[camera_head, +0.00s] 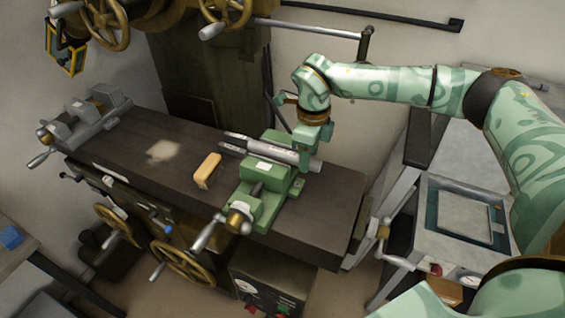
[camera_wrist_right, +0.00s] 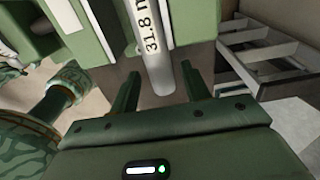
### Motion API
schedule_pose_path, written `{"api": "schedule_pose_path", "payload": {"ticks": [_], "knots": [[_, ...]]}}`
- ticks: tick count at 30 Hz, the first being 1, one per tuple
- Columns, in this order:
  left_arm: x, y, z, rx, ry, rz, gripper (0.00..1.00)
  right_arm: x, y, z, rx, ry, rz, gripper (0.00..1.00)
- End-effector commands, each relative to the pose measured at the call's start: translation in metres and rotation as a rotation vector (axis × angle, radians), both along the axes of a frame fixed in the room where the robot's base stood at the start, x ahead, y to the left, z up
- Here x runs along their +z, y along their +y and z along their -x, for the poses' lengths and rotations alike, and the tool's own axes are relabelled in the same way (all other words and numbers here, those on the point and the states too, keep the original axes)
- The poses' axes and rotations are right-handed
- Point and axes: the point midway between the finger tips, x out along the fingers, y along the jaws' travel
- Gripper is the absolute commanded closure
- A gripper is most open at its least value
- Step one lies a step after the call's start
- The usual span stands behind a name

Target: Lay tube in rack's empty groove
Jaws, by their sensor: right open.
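A silver tube (camera_head: 285,152) lies along the green vise (camera_head: 262,173) on the dark machine table. In the right wrist view, the tube (camera_wrist_right: 155,45) carries the print "31.8 m", and its near end shows between my fingertips. My right gripper (camera_wrist_right: 160,95) is open, with one finger on each side of that end; I cannot tell whether they touch. In the head view, my right gripper (camera_head: 306,157) is over the tube's right part and hides some of it. I cannot make out for certain which thing is the rack, or its empty groove. My left gripper is not in view.
A yellow-tan block (camera_head: 208,170) lies on the dark table (camera_head: 320,215), left of the vise. A grey vise (camera_head: 84,117) stands at the table's far left. A grey cabinet with a teal-framed panel (camera_head: 466,212) stands at the right. Handwheels stick out in front.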

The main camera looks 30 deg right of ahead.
Motion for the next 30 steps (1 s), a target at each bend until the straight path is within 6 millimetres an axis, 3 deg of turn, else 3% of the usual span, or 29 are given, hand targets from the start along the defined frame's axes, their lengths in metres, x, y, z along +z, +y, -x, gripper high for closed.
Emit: {"api": "schedule_pose_path", "payload": {"ticks": [4,27,28,30], "knots": [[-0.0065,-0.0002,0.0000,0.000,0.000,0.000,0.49,-0.0113,0.0002,-0.0004,0.000,-0.001,0.000,0.53],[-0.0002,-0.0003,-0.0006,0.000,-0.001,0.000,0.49,-0.0113,0.0004,0.0005,0.000,-0.001,-0.001,0.53],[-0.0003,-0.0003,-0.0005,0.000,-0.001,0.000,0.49,-0.0113,0.0004,0.0005,0.000,-0.001,-0.001,0.56],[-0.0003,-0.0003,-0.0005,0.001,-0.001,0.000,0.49,-0.0113,0.0003,0.0004,0.000,-0.001,-0.001,0.75]]}}
